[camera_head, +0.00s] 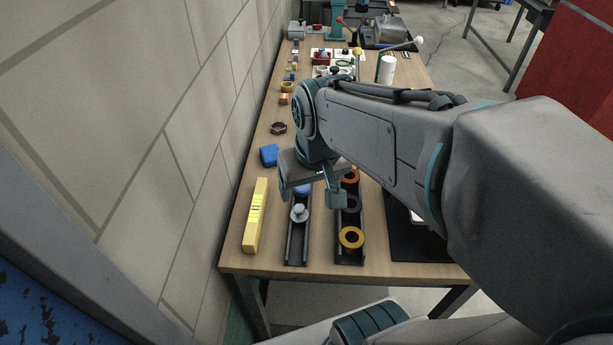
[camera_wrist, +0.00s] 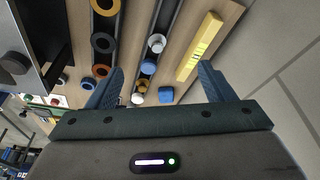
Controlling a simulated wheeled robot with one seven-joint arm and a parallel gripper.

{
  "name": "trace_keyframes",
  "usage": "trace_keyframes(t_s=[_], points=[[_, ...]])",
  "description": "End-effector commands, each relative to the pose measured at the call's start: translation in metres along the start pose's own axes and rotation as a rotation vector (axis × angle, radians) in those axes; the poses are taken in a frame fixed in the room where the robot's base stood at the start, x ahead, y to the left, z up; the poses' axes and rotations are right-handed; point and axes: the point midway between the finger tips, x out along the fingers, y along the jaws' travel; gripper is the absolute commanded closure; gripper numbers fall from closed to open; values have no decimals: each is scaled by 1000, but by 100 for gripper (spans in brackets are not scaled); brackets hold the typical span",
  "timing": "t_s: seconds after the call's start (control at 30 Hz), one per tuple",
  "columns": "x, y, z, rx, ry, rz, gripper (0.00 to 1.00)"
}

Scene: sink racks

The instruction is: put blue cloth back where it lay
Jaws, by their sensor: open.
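The blue cloth (camera_head: 269,155) looks like a small folded blue block. It lies on the wooden table near the wall side, just beyond the yellow level. It also shows in the wrist view (camera_wrist: 165,95), low between my fingers and apart from them. My gripper (camera_head: 311,194) is open and empty above the far end of the left rack. Both fingers show in the wrist view (camera_wrist: 161,75), spread wide with nothing between their tips in contact. My wrist hides part of the table right of the cloth in the head view.
The left rack (camera_head: 290,255) holds a grey-white knobbed piece (camera_head: 299,213) and a blue round piece (camera_wrist: 148,66). The right rack (camera_head: 348,258) holds orange, black and yellow (camera_head: 351,238) rings. The yellow level (camera_head: 255,217) lies along the left. A dark hexagonal ring (camera_head: 278,128) lies beyond the cloth.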

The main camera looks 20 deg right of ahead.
Motion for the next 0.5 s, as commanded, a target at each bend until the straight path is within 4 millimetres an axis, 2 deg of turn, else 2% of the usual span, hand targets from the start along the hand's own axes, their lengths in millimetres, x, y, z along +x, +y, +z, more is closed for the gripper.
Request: trace_keyframes(t_s=[0.03, 0.1, 0.2, 0.5], points=[[-2, 0, 13, 0, 3, 0, 25], [-2, 0, 27, 0, 1, 0, 25], [-1, 1, 40, -1, 1, 0, 25], [-1, 1, 48, -1, -1, 0, 25]])
